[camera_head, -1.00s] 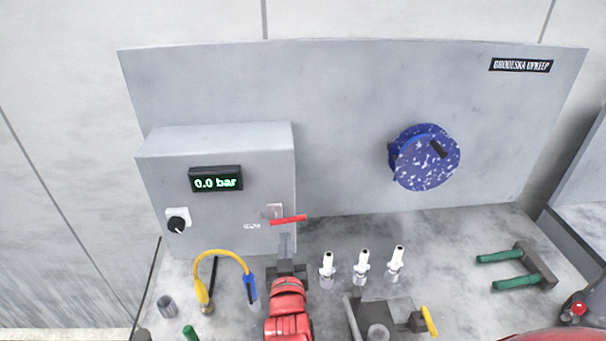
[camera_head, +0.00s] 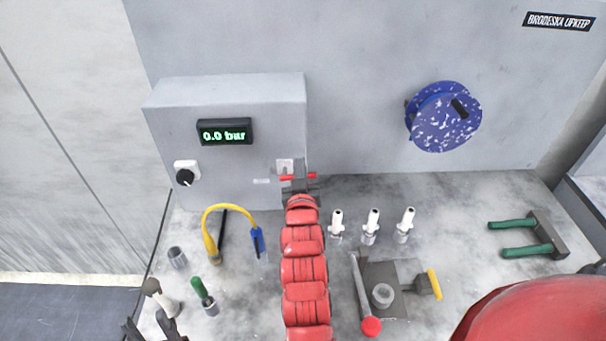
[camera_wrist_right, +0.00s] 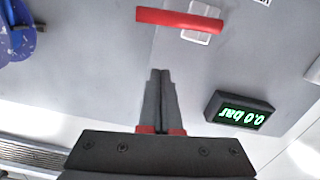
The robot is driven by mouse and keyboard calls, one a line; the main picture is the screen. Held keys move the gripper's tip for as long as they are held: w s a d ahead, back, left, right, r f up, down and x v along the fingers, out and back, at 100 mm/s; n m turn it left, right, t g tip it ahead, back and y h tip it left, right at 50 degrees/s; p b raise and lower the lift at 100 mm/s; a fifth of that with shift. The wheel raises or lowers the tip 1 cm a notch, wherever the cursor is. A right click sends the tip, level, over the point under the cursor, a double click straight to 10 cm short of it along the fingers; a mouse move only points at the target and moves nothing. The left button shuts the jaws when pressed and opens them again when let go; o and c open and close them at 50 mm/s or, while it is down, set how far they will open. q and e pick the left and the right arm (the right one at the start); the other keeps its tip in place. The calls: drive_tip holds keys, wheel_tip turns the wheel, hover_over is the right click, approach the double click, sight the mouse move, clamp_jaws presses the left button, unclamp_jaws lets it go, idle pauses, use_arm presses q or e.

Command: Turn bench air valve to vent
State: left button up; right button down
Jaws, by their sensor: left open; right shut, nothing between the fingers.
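The air valve is a red lever handle on a pale plate (camera_head: 285,164) at the lower right of the grey box front. In the right wrist view the handle (camera_wrist_right: 180,18) lies crosswise, its plate behind one end. My right gripper (camera_wrist_right: 158,75) is shut and empty, its fingertips pointing at the panel a little apart from the handle in that picture. In the head view my right gripper (camera_head: 298,168) partly hides the handle. A display (camera_head: 224,132) on the box reads 0.0 bar. My left gripper (camera_head: 150,328) is open at the bottom left edge, partly cut off.
A black knob (camera_head: 185,176) sits on the box's left. A yellow hose (camera_head: 230,208), several white nozzles (camera_head: 371,226), a grey fixture (camera_head: 383,297) and a green-handled tool (camera_head: 520,243) stand on the bench. A blue speckled disc (camera_head: 445,117) hangs on the back panel.

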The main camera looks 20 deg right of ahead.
drive_tip(key=shift+w+d+f+p, duration=0.1)
drive_tip(key=shift+d+f+p, duration=0.1)
drive_tip(key=shift+f, duration=0.45)
drive_tip(key=shift+w+d+f+p, duration=0.1)
drive_tip(key=shift+f+p, duration=0.15)
drive_tip(key=shift+f, duration=0.45)
drive_tip(key=shift+d+f+p, duration=0.1)
drive_tip(key=shift+f+p, duration=0.1)
drive_tip(key=shift+f, duration=0.45)
drive_tip(key=shift+f, duration=0.1)
drive_tip(key=f+m+b, duration=0.1)
drive_tip(key=b, duration=0.1)
drive_tip(key=m+b, duration=0.1)
drive_tip(key=b, duration=0.2)
drive_tip(key=shift+d+f+b, duration=0.2)
drive_tip(key=shift+f+b, duration=0.15)
